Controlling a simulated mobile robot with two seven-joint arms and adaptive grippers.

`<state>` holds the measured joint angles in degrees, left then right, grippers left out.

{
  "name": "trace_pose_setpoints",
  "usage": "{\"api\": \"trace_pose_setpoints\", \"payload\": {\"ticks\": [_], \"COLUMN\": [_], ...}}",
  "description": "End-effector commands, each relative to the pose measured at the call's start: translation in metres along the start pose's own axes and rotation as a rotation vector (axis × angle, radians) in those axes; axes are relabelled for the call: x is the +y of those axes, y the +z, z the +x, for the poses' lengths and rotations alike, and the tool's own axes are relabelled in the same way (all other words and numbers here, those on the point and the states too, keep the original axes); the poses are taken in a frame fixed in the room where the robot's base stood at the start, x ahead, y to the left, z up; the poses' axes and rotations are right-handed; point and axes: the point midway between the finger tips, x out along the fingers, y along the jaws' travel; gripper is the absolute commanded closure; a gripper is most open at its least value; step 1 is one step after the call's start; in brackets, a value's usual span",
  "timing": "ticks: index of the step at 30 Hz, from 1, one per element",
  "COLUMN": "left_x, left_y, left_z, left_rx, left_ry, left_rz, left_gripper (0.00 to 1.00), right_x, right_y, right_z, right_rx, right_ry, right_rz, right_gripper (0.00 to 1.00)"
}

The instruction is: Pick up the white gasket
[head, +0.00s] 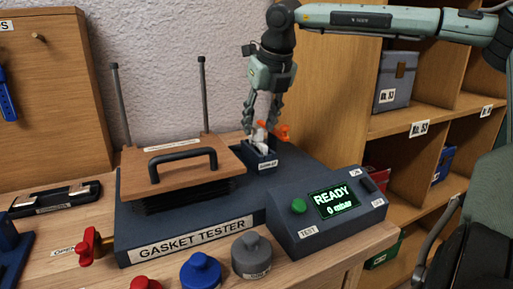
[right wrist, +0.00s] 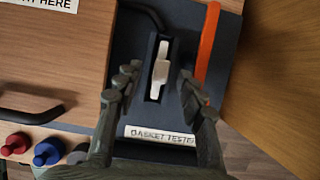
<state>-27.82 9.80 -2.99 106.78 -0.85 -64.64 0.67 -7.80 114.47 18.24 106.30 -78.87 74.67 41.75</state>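The white gasket (head: 259,136) stands upright in a small dark holder (head: 262,161) at the back right of the gasket tester. In the right wrist view the white gasket (right wrist: 160,70) sits in the dark slot, between my fingers. My right gripper (head: 263,118) points down over the holder. In the wrist view the right gripper (right wrist: 157,77) is open, one finger on each side of the gasket, with visible gaps and no clear contact. The gasket's lower part is hidden in the holder. My left gripper is not in view.
The gasket tester (head: 150,248) carries a wooden press plate (head: 190,160) with a black handle and two upright rods. An orange part (head: 283,131) is close beside the holder. A control box reading READY (head: 333,201) stands in front. Wooden shelves (head: 420,122) are at right.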

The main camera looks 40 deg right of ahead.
Motion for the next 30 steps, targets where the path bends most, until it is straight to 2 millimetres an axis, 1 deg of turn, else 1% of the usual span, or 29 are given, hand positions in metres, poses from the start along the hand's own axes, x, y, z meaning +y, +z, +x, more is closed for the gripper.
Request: {"api": "trace_pose_setpoints", "payload": {"ticks": [1, 3, 6, 9, 14, 15, 24, 30], "left_x": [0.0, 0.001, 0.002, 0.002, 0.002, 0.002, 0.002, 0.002], "left_y": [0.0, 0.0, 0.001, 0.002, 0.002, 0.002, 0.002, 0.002], "left_z": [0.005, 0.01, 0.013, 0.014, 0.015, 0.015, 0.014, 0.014], "left_rx": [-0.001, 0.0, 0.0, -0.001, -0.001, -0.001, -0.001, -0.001], "left_ry": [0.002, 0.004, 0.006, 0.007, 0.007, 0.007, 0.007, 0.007], "left_rz": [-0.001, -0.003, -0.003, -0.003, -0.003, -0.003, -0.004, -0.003], "left_gripper": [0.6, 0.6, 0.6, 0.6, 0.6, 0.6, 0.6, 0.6], "right_x": [-0.001, -0.002, -0.002, -0.002, -0.002, -0.002, -0.002, -0.002], "right_y": [-0.001, -0.002, -0.001, -0.001, -0.001, -0.001, -0.001, -0.001], "right_z": [0.008, 0.019, 0.03, 0.035, 0.035, 0.035, 0.035, 0.034], "right_rx": [0.006, 0.005, 0.003, 0.001, 0.0, 0.0, 0.0, 0.0], "right_ry": [0.001, 0.0, 0.0, 0.0, 0.0, 0.0, 0.0, 0.0], "right_rz": [0.001, 0.0, 0.0, 0.0, 0.0, 0.0, 0.0, 0.0], "right_gripper": [0.6, 0.6, 0.6, 0.6, 0.6, 0.62, 0.99, 1.0]}}
